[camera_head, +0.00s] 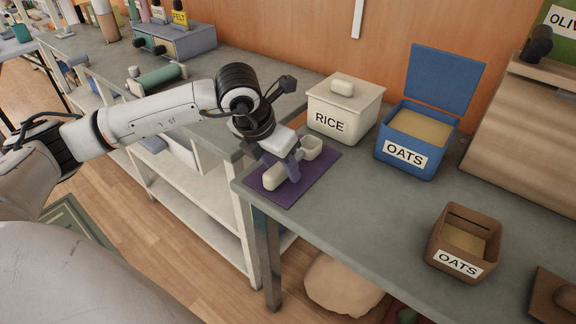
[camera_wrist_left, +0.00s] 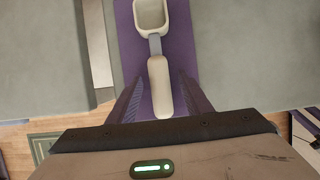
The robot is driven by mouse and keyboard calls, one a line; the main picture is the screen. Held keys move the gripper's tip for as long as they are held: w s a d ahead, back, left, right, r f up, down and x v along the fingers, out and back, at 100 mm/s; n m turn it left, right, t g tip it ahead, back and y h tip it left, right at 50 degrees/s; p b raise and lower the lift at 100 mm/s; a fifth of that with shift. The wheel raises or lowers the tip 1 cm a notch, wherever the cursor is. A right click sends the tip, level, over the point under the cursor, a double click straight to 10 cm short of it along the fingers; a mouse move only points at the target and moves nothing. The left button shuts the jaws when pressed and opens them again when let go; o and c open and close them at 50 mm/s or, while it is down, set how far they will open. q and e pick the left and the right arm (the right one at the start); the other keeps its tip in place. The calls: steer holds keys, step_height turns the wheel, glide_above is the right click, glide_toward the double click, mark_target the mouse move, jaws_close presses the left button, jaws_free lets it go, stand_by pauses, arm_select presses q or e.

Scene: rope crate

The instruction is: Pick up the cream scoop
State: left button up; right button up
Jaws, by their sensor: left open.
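The cream scoop lies on a purple mat (camera_head: 312,182) at the near left corner of the grey counter. In the head view its handle (camera_head: 274,177) and its cup (camera_head: 312,146) show on either side of my left gripper (camera_head: 291,170). In the left wrist view the scoop handle (camera_wrist_left: 160,90) points toward me, with the cup at the top edge. My left gripper's purple fingers (camera_wrist_left: 162,92) are open, one on each side of the handle, with gaps beside it. I cannot tell how far above the mat the fingertips are. My right gripper is not in view.
A cream bin marked RICE (camera_head: 343,113) with its lid on stands behind the mat. Right of it is an open blue bin marked OATS (camera_head: 399,166). A small brown OATS box (camera_head: 461,243) stands nearer. The counter (camera_head: 375,215) between them is clear.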

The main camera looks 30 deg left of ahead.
arm_select(q)
steer(key=shift+f, duration=0.1)
stand_by(0.4)
jaws_close()
steer(key=shift+r, duration=0.3)
step_height(320, 180, up, 10)
steer(key=shift+p, duration=0.5)
